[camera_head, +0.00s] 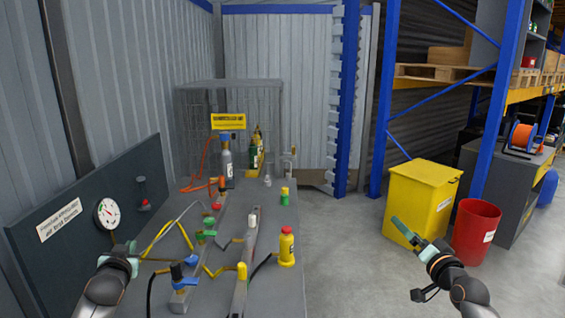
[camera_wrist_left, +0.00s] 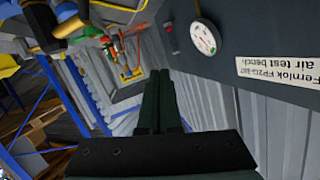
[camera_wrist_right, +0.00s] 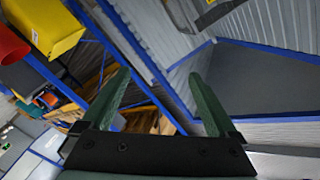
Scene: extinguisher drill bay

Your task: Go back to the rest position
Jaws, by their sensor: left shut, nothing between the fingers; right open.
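My left gripper (camera_head: 128,252) is at the left front of the grey test bench, near the dark gauge panel. Its green fingers show pressed together in the left wrist view (camera_wrist_left: 162,100), with nothing between them. My right gripper (camera_head: 408,230) is to the right of the bench, in front of the yellow bin. In the right wrist view its green fingers (camera_wrist_right: 160,100) stand wide apart and empty. Both grippers look clear of any object, though the left one's exact gap to the bench is hard to tell.
A gauge (camera_head: 108,213) sits on the panel (camera_head: 70,240). A yellow bin (camera_head: 415,200) and red bin (camera_head: 475,230) stand right, before blue racking (camera_head: 497,120). Open floor (camera_head: 345,260) lies between bench and bins.

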